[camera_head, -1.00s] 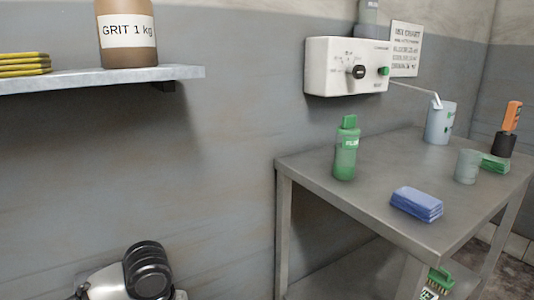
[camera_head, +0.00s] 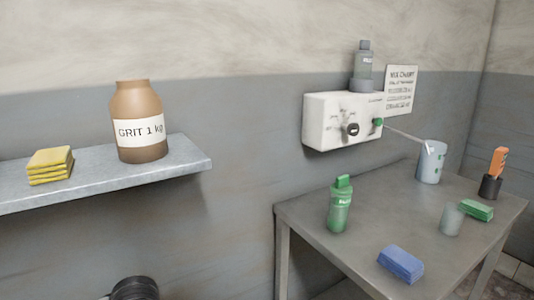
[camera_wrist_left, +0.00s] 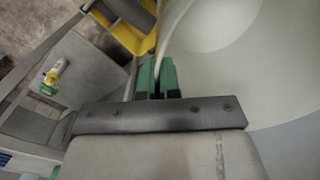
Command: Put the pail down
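In the left wrist view, a large pale grey-green rounded vessel, which I take to be the pail (camera_wrist_left: 225,80), fills the right side. The green fingertips of my left gripper (camera_wrist_left: 157,76) close around a thin whitish strip at its edge. I cannot tell whether that strip is the rim or the handle. The pail's base and what is under it are hidden. The head view shows neither the pail in my grip nor either gripper; only a dark part of my arm shows at the bottom.
A metal table (camera_head: 335,240) holds a green bottle (camera_head: 340,205), blue cloths (camera_head: 401,264), a grey jug (camera_head: 431,162), a cup (camera_head: 451,220), a green block (camera_head: 476,210) and a dark holder (camera_head: 490,187). A wall shelf (camera_head: 95,178) bears a grit jar (camera_head: 140,120) and yellow sponges (camera_head: 50,165). A yellow frame (camera_wrist_left: 140,42) stands near the pail.

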